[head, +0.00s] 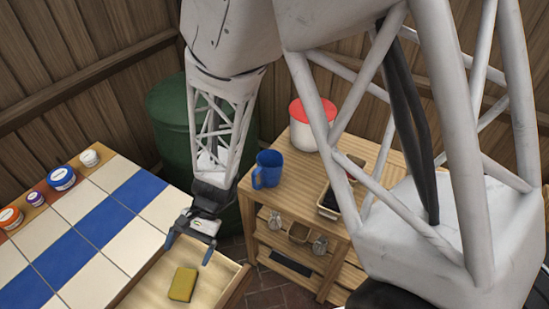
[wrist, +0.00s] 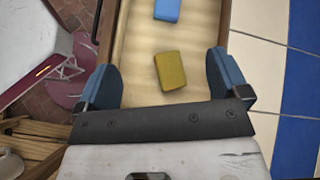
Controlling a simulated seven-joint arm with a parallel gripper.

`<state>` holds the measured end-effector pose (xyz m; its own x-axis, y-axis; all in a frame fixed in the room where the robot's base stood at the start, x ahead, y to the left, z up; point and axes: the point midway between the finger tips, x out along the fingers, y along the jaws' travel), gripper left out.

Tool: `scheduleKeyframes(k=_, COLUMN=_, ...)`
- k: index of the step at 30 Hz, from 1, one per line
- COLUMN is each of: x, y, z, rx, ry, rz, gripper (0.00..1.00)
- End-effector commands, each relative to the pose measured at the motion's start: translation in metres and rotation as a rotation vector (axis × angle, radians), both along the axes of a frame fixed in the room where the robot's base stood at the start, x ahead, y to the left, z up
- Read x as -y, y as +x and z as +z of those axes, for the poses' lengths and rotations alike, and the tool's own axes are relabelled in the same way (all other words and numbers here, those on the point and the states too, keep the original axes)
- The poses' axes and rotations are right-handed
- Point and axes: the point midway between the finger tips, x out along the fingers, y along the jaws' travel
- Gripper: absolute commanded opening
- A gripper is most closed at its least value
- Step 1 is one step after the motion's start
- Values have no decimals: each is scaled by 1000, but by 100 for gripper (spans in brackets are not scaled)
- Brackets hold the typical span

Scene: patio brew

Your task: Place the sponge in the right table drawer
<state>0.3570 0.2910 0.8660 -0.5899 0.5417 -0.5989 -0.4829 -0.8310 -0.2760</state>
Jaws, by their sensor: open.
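A yellow sponge (head: 182,284) lies flat on the wooden floor of the pulled-out table drawer (head: 234,287). It also shows in the wrist view (wrist: 170,71), between and beyond my fingers in the picture. My gripper (head: 189,248) is open and empty, with its blue fingers pointing down over the drawer, apart from the sponge. The wrist view also shows a blue block (wrist: 167,10) in the drawer (wrist: 125,45), cut off by the top edge. The head view does not show that block.
The tiled table (head: 105,225) carries several small jars (head: 62,178) at its far left edge. A wooden cart (head: 290,185) at the right holds a blue mug (head: 268,169), a red-lidded container (head: 312,125) and a tray (head: 328,205). A green barrel (head: 170,125) stands behind.

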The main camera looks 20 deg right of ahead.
Motion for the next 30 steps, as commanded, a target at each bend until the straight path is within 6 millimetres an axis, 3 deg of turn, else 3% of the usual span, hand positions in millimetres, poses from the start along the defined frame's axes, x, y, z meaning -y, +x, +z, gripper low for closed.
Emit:
scheduleKeyframes(k=3, x=22, y=8, z=27, rx=86, ry=-6, rz=28, gripper=94)
scheduleKeyframes(k=14, x=91, y=18, z=98, rx=341, ry=-66, rz=116, gripper=94)
scheduleKeyframes(k=30, x=200, y=3, z=192, rx=709, ry=-258, rz=216, gripper=94)
